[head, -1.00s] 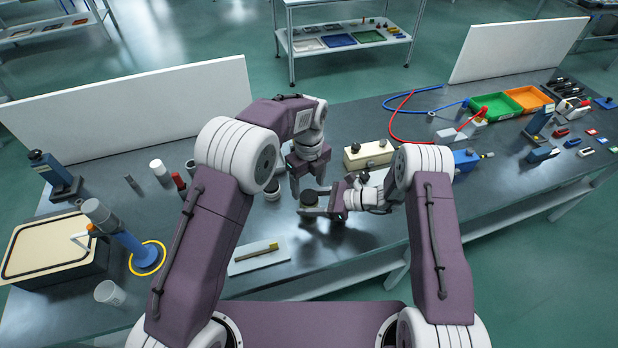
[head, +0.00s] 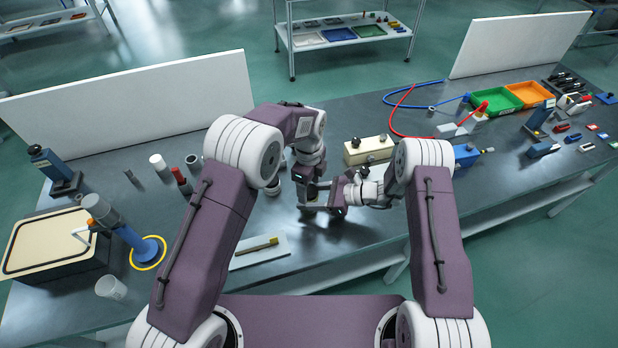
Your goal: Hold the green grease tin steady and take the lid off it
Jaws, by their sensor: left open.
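My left gripper (head: 308,194) reaches down from above at the middle of the bench and is open. My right gripper (head: 322,202) comes in low and level from the right, so the two grippers overlap in the picture. A small dark round thing (head: 308,211), seemingly the grease tin, is mostly hidden between and under them. Its green colour and its lid cannot be made out. Whether the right fingers are closed on the tin, and whether the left fingers touch the lid, cannot be told.
A cream box with black knobs (head: 368,149) stands behind my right gripper. A white tray with a brass-coloured tool (head: 258,251) lies in front on the left. A small white-sided jar (head: 272,188) stands just left of my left gripper. Bare bench lies in front of the grippers.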

